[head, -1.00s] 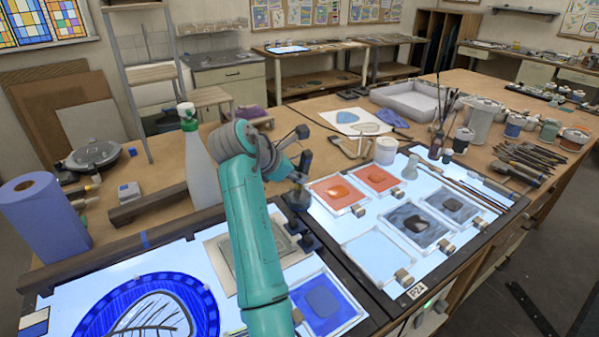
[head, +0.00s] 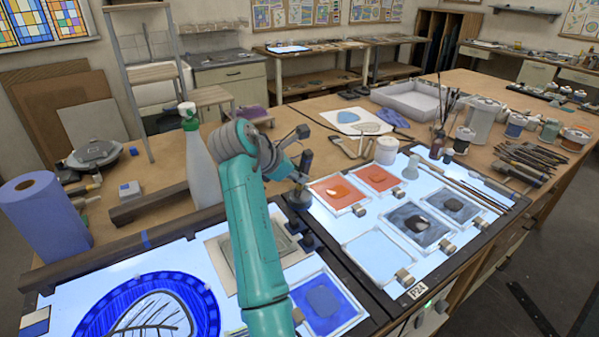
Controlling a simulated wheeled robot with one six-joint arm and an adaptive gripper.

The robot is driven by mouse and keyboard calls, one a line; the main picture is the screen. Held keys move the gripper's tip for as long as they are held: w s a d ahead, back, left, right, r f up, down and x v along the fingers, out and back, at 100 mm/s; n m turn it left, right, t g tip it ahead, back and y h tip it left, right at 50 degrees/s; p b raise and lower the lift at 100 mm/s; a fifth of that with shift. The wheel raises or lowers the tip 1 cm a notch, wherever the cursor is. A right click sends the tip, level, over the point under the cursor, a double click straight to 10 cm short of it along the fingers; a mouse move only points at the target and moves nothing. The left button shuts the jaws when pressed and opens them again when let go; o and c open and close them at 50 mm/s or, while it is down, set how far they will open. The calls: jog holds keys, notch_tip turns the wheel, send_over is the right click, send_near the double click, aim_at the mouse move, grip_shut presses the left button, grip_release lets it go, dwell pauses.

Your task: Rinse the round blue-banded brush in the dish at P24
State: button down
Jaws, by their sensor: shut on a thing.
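My gripper (head: 298,192) is small and dark at the end of my teal arm, over the dark frame between the two light panels. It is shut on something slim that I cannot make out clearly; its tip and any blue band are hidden. The label P24 (head: 417,291) is on the front edge of the right panel. A clear, pale square dish (head: 376,257) lies just behind and left of that label, with a small clip block (head: 404,276) at its corner. My gripper is apart from this dish, farther back and to the left.
Orange dishes (head: 339,194) and dark grey dishes (head: 418,223) lie on the right panel. A blue dish (head: 322,302) and dark knobs (head: 309,242) stand left. A white pot (head: 386,151) and a spray bottle (head: 201,165) stand behind. Brushes (head: 462,190) lie at right.

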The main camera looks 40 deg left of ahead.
aim_at(302, 162)
jog(key=shift+w, duration=0.15)
jog(key=shift+w+d, duration=0.1)
jog(key=shift+w, duration=0.05)
jog(key=shift+r, duration=0.1)
jog(key=shift+s+d+r, duration=0.1)
jog(key=shift+d+r, duration=0.15)
jog(key=shift+r, duration=0.6)
jog(key=shift+s+d+r, duration=0.1)
jog(key=shift+d+r, duration=0.15)
jog(key=shift+r, duration=2.8)
jog(key=shift+r, duration=0.1)
